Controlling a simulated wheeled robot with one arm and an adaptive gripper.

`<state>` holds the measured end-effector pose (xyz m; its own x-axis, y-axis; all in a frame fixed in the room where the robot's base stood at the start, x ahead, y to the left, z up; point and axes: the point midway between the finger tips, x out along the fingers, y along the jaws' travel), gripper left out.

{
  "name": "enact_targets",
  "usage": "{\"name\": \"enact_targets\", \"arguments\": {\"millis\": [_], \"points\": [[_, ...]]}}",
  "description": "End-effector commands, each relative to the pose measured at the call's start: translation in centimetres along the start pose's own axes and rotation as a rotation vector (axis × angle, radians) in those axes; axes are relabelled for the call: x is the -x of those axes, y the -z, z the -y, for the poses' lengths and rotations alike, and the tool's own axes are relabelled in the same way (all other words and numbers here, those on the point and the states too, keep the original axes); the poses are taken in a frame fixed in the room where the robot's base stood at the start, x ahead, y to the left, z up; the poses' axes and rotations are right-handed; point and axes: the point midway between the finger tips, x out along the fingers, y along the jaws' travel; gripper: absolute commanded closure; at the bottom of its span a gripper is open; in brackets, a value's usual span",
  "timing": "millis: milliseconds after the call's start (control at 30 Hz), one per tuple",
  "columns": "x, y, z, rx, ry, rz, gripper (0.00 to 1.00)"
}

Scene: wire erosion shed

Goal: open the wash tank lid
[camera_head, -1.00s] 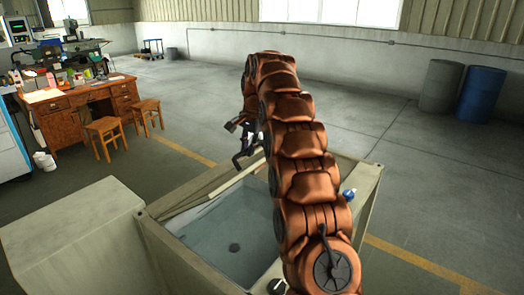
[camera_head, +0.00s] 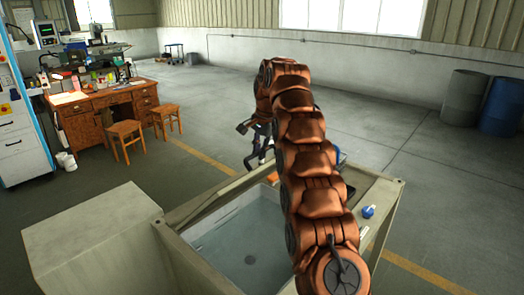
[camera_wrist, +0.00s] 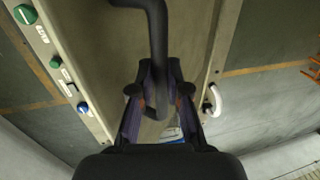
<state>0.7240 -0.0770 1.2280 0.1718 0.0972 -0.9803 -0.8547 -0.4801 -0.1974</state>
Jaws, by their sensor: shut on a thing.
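The beige wash tank (camera_head: 180,252) stands in front of me in the head view. Its basin (camera_head: 235,232) shows open, with a pale blue-grey interior and a dark round drain. No lid lies over the visible part; my arm hides the right part, and I cannot make out the lid clearly. My gripper (camera_head: 259,150) is at the tank's far side. In the wrist view my gripper (camera_wrist: 158,98) is shut on a dark bent bar handle (camera_wrist: 157,35), which runs down between the fingers over a beige surface (camera_wrist: 112,45).
A green button (camera_wrist: 25,14) and a blue button (camera_wrist: 83,108) line the tank's edge. A blue knob (camera_head: 368,211) sits on its right rim. A beige block (camera_head: 95,235) adjoins the tank's left. A desk (camera_head: 105,115), stools and drums (camera_head: 500,105) stand farther off.

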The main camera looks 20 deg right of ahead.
Motion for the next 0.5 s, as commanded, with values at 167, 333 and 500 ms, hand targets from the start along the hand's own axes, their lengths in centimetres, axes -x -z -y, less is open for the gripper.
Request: {"name": "enact_targets", "arguments": {"millis": [167, 333, 500], "points": [[-0.64, -0.61, 0.33, 0.011, -0.005, 0.009, 1.00], [-0.60, -0.61, 0.34, 0.011, -0.004, 0.009, 0.76], [-0.32, -0.17, 0.08, 0.004, -0.002, 0.004, 0.59]]}}
